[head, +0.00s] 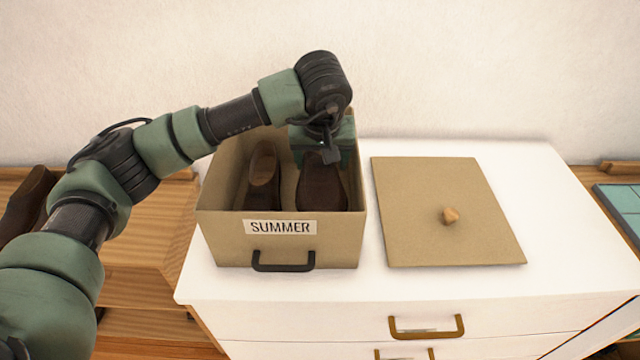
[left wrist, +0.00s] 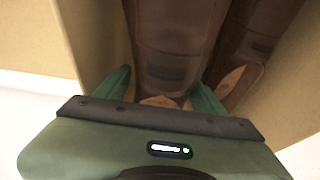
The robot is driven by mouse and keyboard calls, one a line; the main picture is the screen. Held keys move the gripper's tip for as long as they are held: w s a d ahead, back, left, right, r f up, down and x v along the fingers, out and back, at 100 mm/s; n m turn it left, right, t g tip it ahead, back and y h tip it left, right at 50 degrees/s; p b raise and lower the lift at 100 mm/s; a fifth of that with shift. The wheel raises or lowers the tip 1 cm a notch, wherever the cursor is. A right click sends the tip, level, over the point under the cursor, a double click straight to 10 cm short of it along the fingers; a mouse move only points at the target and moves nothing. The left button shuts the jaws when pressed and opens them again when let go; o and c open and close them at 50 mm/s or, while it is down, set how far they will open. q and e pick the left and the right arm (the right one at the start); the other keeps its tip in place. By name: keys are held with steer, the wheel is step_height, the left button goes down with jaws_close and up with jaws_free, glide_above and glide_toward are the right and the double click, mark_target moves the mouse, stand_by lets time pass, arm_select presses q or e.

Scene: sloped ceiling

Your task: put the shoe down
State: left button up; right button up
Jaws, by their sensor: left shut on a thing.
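My left gripper (head: 322,160) reaches down into the open tan box (head: 225,230) labelled SUMMER, at its right side. It is shut on a brown shoe (head: 322,188), which is inside the box walls. A second brown shoe (head: 264,180) stands in the box to its left. In the left wrist view, green fingers (left wrist: 165,98) sit on either side of the held shoe (left wrist: 175,50), and the other shoe (left wrist: 245,75) is close beside it. I cannot tell whether the held shoe touches the box floor. My right gripper is not in view.
The box stands on a white dresser (head: 450,300) with brown handles. A flat tan lid (head: 440,190) with a wooden knob lies to its right. A wooden rack (head: 150,235) with another dark shoe (head: 25,205) is on the left. A teal-topped item (head: 622,200) is at the far right.

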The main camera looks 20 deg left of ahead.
arm_select(q)
step_height(320, 180, down, 4)
steer(key=shift+r+p, duration=0.1)
steer(key=shift+p, duration=0.2)
step_height(320, 180, down, 4)
steer(key=shift+f+p, duration=0.2)
steer(key=shift+p, duration=0.25)
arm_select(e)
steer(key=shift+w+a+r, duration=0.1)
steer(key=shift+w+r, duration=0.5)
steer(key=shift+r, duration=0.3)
arm_select(q)
steer(key=shift+f, duration=0.2)
steer(key=o, duration=1.8)
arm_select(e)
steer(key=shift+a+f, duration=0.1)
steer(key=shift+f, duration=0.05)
